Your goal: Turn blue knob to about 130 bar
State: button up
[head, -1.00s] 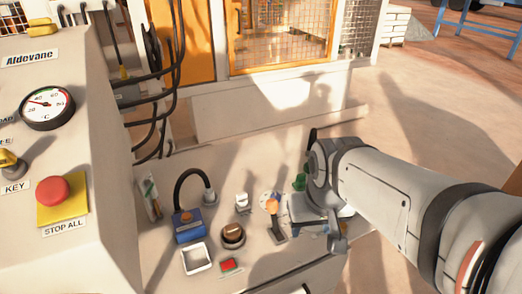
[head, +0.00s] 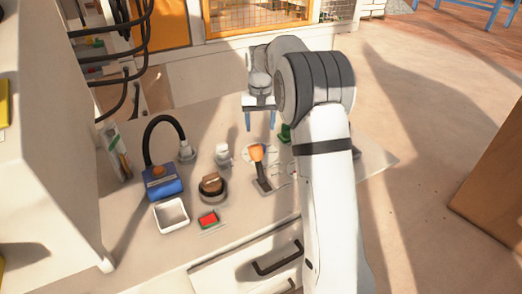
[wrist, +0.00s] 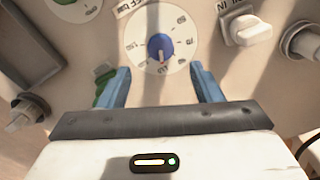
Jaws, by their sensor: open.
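The blue knob (wrist: 159,46) sits at the centre of a round white dial (wrist: 160,32) in the wrist view. A red mark shows on its lower side. The dial's numbers are too small and tilted to read surely. My gripper (wrist: 160,70) is open, its two blue fingers on either side of the dial's lower part, apart from the knob, with nothing between them. In the head view, my gripper (head: 260,121) hangs above the panel, fingers down. The dial's pale edge (head: 247,153) shows beside the orange-topped lever, and the knob itself is hidden there.
The orange-topped lever (head: 258,160) stands close to the dial. A green part (wrist: 104,86) is partly behind my left finger. A white switch (wrist: 245,30) is at the upper right. A brown-topped round knob (head: 212,186), red button (head: 208,219), blue box (head: 162,184) and white tray (head: 171,215) stand left.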

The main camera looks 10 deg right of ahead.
jog(key=shift+w+f, duration=0.2)
jog(key=shift+f, duration=0.3)
jog(key=shift+w+f, duration=0.2)
jog(key=shift+f, duration=0.25)
notch_tip(320, 180, down, 7)
jog(key=shift+b, duration=0.95)
